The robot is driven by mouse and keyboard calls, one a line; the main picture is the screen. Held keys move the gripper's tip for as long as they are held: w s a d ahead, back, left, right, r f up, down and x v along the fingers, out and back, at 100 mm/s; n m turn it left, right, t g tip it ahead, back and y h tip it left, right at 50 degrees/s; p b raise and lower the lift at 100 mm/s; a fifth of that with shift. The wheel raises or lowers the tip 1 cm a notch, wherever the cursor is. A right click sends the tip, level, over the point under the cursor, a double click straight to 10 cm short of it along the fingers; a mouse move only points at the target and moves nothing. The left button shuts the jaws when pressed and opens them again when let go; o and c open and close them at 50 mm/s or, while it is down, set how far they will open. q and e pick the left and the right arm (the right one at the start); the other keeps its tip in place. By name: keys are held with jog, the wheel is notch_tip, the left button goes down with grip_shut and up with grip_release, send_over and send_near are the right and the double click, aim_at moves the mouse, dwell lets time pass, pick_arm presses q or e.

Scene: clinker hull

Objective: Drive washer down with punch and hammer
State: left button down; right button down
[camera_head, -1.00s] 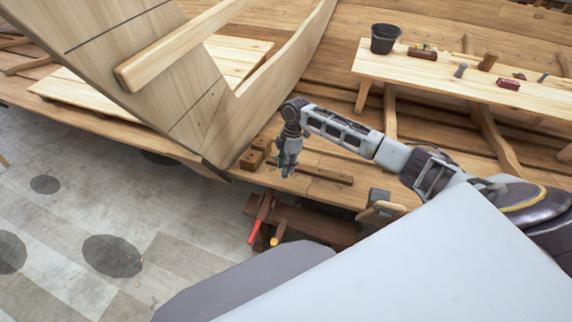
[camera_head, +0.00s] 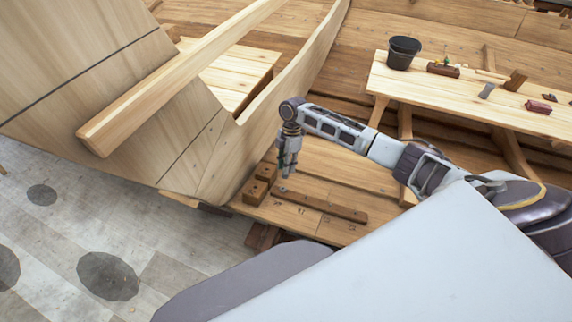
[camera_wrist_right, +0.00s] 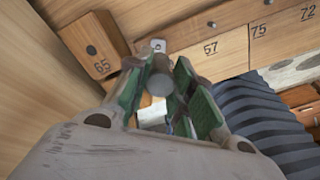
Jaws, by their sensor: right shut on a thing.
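My right gripper (camera_head: 287,168) points down over the low planks beside the hull. In the right wrist view its green-padded fingers (camera_wrist_right: 165,85) are shut on a grey cylindrical punch (camera_wrist_right: 160,80), whose round end faces the camera. A small pale square washer (camera_wrist_right: 158,45) lies by the wooden strip just beyond the punch; it also shows as a small grey spot below the gripper in the head view (camera_head: 283,189). The punch's lower tip is hidden, so I cannot tell whether it touches anything. No hammer can be made out for sure. My left gripper is not in view.
Wooden blocks, one marked 65 (camera_wrist_right: 95,45), and a strip marked 57 (camera_wrist_right: 215,46) lie by the washer. The hull planking (camera_head: 90,70) rises at left. A bench (camera_head: 440,90) at right holds a dark bucket (camera_head: 402,52) and small items.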

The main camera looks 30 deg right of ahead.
aim_at(285, 176)
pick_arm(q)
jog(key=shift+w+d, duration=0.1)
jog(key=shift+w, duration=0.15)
pick_arm(e)
jog(key=shift+w, duration=0.3)
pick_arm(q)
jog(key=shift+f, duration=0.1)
